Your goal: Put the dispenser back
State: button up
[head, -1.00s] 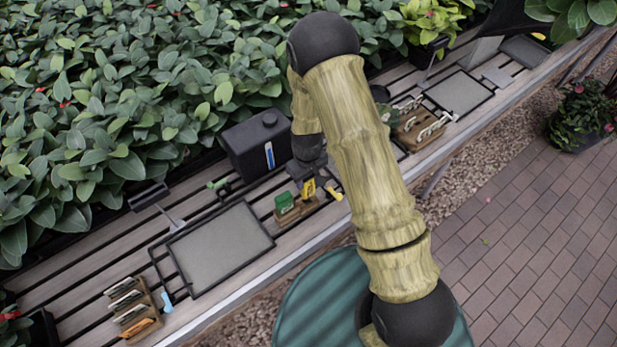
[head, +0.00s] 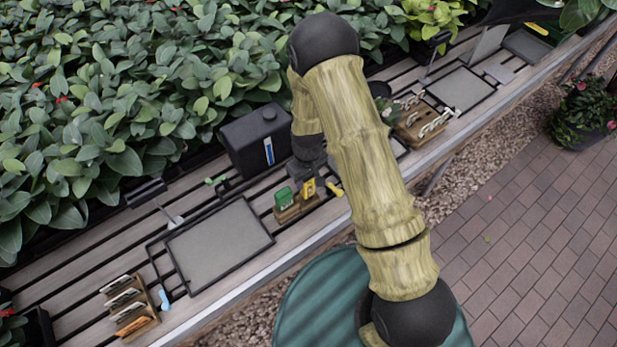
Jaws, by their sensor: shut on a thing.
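A small yellow dispenser (head: 309,187) with dark markings stands upright at the right part of a small wooden holder (head: 297,212) on the slatted bench. A green dispenser (head: 285,198) sits in the left part of the same holder. My gripper (head: 311,175) points down at the yellow dispenser and is shut on it. The fingertips are small and dark and partly hidden by my own arm. I cannot tell whether the yellow dispenser rests fully in its slot.
A black canister (head: 257,140) stands close behind the holder. A grey framed panel (head: 220,246) lies to the left. A wooden rack (head: 130,308) stands front left, another rack (head: 423,128) beyond my arm. A yellow-handled thing (head: 335,190) lies just right. Plants (head: 110,90) line the back.

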jog(key=shift+f, duration=0.15)
jog(key=shift+f+b, duration=0.9)
jog(key=shift+f, duration=0.15)
jog(key=o, duration=0.9)
jog(key=shift+o, duration=0.2)
jog(key=shift+r, duration=0.15)
notch_tip(320, 180, up, 17)
jog(key=b, duration=0.2)
jog(key=shift+b, duration=0.35)
